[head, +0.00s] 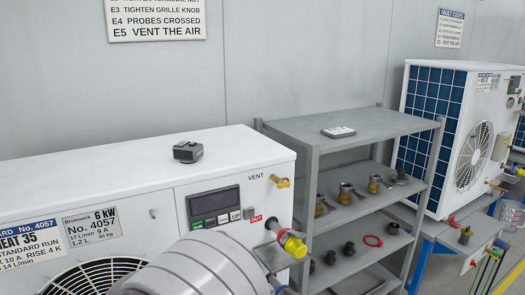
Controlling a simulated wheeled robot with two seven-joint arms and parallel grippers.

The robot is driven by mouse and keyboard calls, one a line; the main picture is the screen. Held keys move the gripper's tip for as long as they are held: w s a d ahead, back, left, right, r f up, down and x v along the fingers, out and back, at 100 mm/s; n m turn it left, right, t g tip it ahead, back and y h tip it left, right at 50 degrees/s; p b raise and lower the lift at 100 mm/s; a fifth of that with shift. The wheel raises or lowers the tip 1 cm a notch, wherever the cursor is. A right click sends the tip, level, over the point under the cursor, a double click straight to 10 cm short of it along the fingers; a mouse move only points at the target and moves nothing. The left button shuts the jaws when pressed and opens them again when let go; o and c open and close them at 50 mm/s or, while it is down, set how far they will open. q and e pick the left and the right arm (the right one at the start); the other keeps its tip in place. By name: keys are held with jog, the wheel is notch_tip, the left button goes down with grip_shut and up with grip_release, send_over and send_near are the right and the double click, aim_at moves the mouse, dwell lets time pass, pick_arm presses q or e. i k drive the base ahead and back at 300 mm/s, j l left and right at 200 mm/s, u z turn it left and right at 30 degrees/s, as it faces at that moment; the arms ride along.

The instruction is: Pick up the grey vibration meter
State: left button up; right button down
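Neither of my grippers shows in the head view, and nothing touches either device.
The near white heat pump unit (130,165) has a display panel (214,202), a brass vent valve (280,182) and a yellow-capped pipe (292,243) on its front. The grey rack (300,128) to its right holds several fittings. Another unit (430,67) stands further right.

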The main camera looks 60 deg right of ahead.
aim_at(182, 151)
jog(key=z, duration=1.65)
